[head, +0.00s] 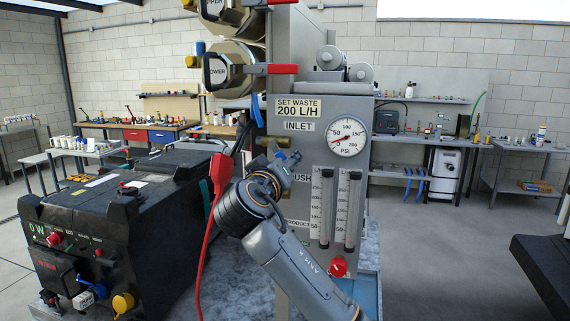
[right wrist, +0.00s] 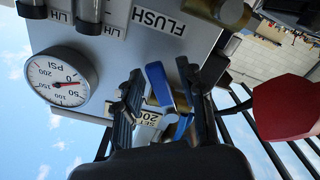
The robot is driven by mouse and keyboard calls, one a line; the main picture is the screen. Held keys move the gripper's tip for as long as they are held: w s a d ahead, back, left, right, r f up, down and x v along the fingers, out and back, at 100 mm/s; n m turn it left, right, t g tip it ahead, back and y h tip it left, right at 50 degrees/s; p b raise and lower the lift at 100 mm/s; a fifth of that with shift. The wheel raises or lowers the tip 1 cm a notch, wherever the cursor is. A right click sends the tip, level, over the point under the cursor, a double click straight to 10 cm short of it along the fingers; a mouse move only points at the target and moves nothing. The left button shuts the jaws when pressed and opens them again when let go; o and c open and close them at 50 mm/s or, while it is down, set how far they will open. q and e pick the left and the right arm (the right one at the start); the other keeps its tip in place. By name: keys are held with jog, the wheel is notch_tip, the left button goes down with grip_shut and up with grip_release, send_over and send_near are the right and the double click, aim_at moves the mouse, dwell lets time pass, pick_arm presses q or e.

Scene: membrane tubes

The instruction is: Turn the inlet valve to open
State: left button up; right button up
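The grey panel carries an INLET label (head: 299,126). A blue lever handle (head: 257,108) stands roughly upright at its left edge, near a brass fitting (head: 262,143). My right gripper (head: 281,160) is raised in front of the panel, below the INLET label. In the right wrist view, which is upside down, my right gripper (right wrist: 158,105) has its fingers apart. A blue handle (right wrist: 159,84) shows between them, with another blue piece (right wrist: 183,126) behind. I cannot tell whether a finger touches the handle. My left gripper is not in view.
A pressure gauge (head: 348,138), two flow tubes (head: 326,208) and a red knob (head: 338,267) are on the panel. A red clamp with cable (head: 220,172) hangs left of my arm. A black generator-like machine (head: 115,235) stands left.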

jog(key=v, duration=1.2)
